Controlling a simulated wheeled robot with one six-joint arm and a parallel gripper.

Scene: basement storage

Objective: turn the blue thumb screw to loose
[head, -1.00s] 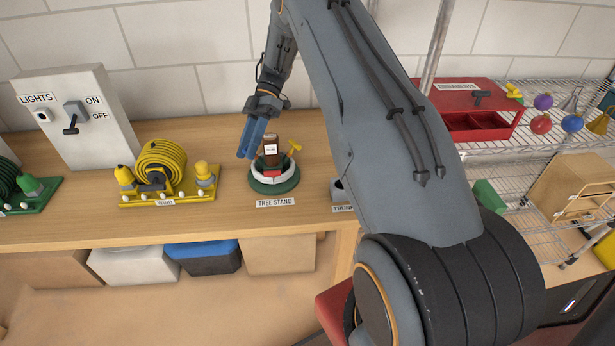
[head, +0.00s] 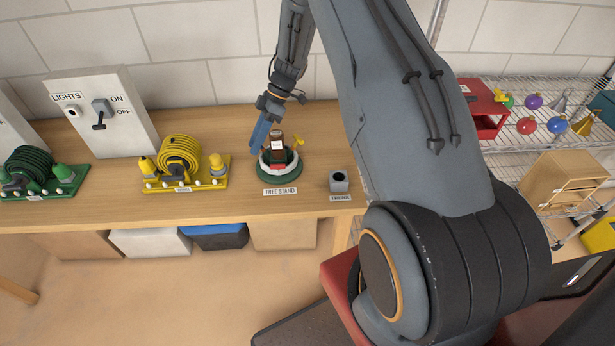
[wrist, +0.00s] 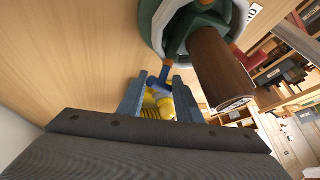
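The tree stand (head: 280,176) is a green and white ring holding a brown trunk (head: 277,143), on the wooden bench behind its label. The blue thumb screw (wrist: 160,78) sticks out from the stand's side in the wrist view, its flat handle toward me. My gripper (wrist: 160,82) has its fingers apart, one on each side of the screw handle; I cannot tell whether they touch it. In the head view my gripper (head: 258,146) is at the stand's left side and hides the blue screw. A yellow screw (head: 297,141) shows on the stand's right.
A yellow cord reel (head: 180,155) stands left of the stand, with a green reel (head: 30,170) farther left. A grey trunk block (head: 339,182) is to the right. The lights switch box (head: 105,115) is at the back.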

